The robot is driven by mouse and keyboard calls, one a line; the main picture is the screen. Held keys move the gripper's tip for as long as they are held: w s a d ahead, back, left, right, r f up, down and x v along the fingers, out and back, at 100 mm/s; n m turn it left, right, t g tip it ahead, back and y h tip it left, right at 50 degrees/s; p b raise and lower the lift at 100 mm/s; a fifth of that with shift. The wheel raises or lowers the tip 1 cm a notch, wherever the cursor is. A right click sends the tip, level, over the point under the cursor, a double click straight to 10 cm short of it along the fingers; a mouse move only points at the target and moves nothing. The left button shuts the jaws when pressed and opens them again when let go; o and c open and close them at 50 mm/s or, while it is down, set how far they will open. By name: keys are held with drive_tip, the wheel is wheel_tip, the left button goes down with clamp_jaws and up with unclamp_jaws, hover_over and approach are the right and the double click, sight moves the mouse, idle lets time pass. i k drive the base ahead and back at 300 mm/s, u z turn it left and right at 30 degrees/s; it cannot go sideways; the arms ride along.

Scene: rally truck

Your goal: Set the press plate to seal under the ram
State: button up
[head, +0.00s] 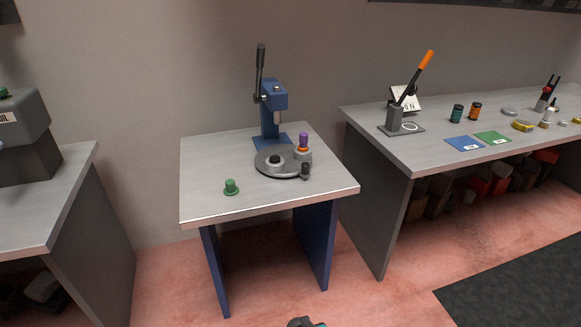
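A blue hand press (272,112) stands at the back of the small grey table, its dark lever (260,60) pointing up. Its ram is over the back of the round dark grey press plate (268,167), but the ram's tip is hard to make out. The plate has a dark hub (274,159) and a light round seat at its right rear with a purple-topped piece (303,140) on it. A black knob (305,170) stands at its front right edge. I cannot read which station is under the ram. My gripper is not in view; only a bit of my arm shows at the bottom edge.
A green flanged piece (231,187) stands on the table (205,160) at front left. The right bench (440,155) holds an orange-handled lever tool (412,90), jars and blue and green cards. A grey box (20,135) is at left.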

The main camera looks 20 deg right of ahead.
sight(293, 162)
drive_tip(key=z, duration=1.35)
drive_tip(key=k, duration=0.1)
drive_tip(key=u, duration=2.8)
drive_tip(key=k, duration=0.7)
drive_tip(key=z, duration=0.85)
drive_tip(key=i, duration=1)
drive_tip(key=u, duration=0.1)
